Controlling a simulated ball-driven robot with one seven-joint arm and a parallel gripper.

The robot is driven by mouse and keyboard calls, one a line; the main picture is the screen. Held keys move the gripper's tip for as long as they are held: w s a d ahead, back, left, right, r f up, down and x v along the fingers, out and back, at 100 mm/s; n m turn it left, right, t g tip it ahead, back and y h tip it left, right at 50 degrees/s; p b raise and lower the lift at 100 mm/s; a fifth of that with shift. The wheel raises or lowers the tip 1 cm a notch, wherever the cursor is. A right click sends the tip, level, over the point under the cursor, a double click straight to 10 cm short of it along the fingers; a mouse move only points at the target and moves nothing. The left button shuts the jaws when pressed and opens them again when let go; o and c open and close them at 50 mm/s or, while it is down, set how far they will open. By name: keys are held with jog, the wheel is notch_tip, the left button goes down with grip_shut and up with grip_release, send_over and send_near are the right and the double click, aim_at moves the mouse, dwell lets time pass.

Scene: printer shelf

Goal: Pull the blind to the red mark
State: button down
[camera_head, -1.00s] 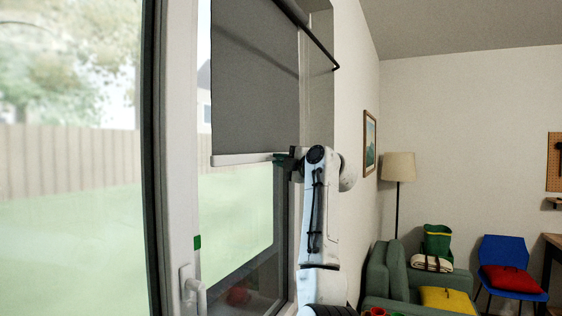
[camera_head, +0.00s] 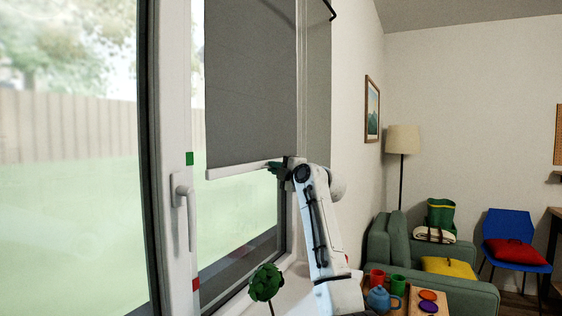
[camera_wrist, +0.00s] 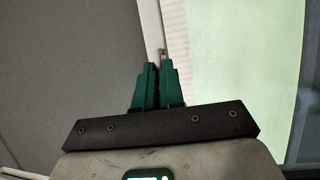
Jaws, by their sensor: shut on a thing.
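The grey blind (camera_head: 250,85) hangs partway down the window, its pale bottom bar (camera_head: 232,170) tilted slightly in the picture. A red mark (camera_head: 195,284) is on the white window frame, well below the bar. A green mark (camera_head: 189,158) is higher on the same frame, near the bar's picture height. My gripper (camera_head: 277,167) is at the bar's right end. In the wrist view, the green fingers of my gripper (camera_wrist: 158,82) are shut at the pale bar (camera_wrist: 150,25), with the grey blind (camera_wrist: 70,65) to the left. The exact grip is partly hidden by the fingers.
A window handle (camera_head: 182,200) sits between the marks. A green plant (camera_head: 266,283) stands below the blind. Red and green mugs and a blue teapot (camera_head: 379,299) stand right of my arm. A green armchair (camera_head: 385,245) is beyond.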

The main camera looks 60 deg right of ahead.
notch_tip(320, 180, down, 26)
jog(key=b, duration=1.8)
jog(key=c, duration=1.3)
grip_release()
jog(key=shift+o, duration=0.2)
jog(key=shift+s, duration=0.1)
jog(key=v, duration=1)
jog(key=shift+s+a, duration=0.15)
jog(key=shift+s, duration=0.15)
jog(key=shift+f, duration=0.1)
